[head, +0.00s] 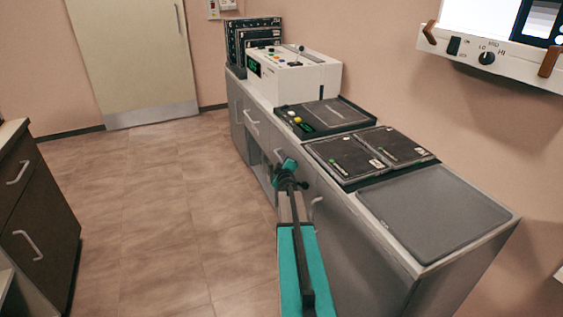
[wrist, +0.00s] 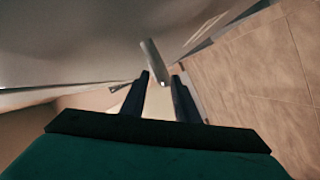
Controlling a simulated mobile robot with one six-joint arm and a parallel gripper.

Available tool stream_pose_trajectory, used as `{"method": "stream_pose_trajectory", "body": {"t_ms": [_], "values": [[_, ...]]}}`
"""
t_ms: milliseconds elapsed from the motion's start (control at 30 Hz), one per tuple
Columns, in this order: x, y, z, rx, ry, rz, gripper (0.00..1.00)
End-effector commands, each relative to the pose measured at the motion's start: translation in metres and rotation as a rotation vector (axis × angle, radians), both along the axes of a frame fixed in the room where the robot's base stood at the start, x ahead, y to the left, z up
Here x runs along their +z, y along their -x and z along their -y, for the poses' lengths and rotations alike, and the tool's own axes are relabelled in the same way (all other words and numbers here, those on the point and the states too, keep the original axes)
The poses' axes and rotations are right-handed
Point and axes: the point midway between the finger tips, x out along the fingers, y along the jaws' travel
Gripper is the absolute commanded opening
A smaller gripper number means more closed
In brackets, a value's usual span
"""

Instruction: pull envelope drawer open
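The grey cabinet (head: 345,235) runs along the right wall, with drawer fronts and bar handles on its left side. No label shows which front is the envelope drawer. My gripper (head: 286,166) is at the cabinet's front face in the head view, below the countertop; its fingers are hidden there. In the wrist view my gripper (wrist: 160,77) has its two dark fingers apart. A pale metal bar handle (wrist: 153,58) lies just ahead, its lower end in line with the gap between the fingertips. I cannot tell whether they touch it.
Black film cassettes (head: 345,158), a dark panel (head: 325,117) and a white control unit (head: 295,75) stand on the countertop. Another handle (head: 251,122) is farther along the front. A dark cabinet (head: 35,225) stands at left. The tiled floor (head: 165,210) between is clear.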

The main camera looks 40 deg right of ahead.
Motion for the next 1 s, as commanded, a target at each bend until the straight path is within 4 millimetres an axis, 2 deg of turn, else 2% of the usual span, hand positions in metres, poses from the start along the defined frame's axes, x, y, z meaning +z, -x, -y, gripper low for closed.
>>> {"method": "stream_pose_trajectory", "body": {"t_ms": [300, 767, 933, 1000], "values": [[-0.005, -0.017, 0.014, 0.0, 0.001, -0.001, 0.28], [-0.005, -0.019, 0.017, 0.0, 0.001, -0.001, 0.28], [-0.005, -0.019, 0.017, 0.0, 0.001, -0.001, 0.01], [-0.005, -0.019, 0.017, 0.0, 0.001, -0.001, 0.0]]}}
